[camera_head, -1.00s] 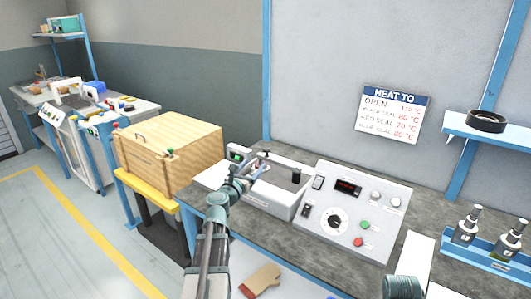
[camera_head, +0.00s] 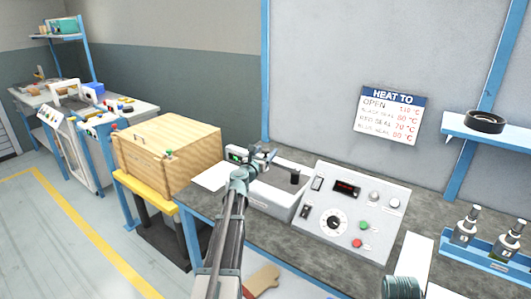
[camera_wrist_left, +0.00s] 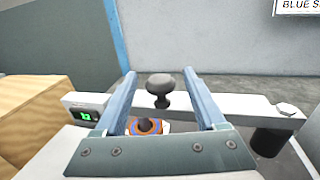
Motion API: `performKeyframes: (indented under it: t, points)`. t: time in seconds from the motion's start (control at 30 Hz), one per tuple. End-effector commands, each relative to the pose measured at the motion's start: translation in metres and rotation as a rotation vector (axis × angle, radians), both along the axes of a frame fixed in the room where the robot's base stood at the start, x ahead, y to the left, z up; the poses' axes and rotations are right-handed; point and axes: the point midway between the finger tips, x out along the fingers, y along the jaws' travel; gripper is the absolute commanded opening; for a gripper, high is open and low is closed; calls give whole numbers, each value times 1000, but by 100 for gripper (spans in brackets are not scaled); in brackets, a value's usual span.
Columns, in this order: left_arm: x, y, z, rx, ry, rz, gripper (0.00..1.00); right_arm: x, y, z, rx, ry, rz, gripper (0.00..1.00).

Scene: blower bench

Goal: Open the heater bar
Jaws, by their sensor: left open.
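The heater bar (camera_wrist_left: 235,108) is a pale bar lying level across the left wrist view, with a dark round knob (camera_wrist_left: 160,86) standing on it. My left gripper (camera_wrist_left: 160,74) is open, with one finger on each side of the knob and gaps showing on both sides. In the head view my left gripper (camera_head: 263,153) is over the back of the white heater unit (camera_head: 275,195) and hides much of the bar. A black post (camera_head: 295,176) stands under the bar's right end. My right gripper is out of view.
A control panel (camera_head: 347,213) with a dial and buttons sits right of the heater unit. A small green display (camera_wrist_left: 86,115) is at the bar's left. A wooden crate (camera_head: 170,150) stands left of the bench.

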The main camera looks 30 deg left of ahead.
Motion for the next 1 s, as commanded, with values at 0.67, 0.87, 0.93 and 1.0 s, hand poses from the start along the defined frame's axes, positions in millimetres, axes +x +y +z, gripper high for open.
performKeyframes:
  t: [0.67, 0.87, 0.93, 1.0]
  points:
    - [0, 0, 0, 0, 0, -1, 0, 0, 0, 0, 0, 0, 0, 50]
    - [0, 0, 0, 0, 0, -1, 0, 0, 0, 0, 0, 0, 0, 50]
    - [0, 0, 0, 0, 0, -1, 0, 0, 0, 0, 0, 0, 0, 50]
    - [0, 0, 0, 0, 0, -1, 0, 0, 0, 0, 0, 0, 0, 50]
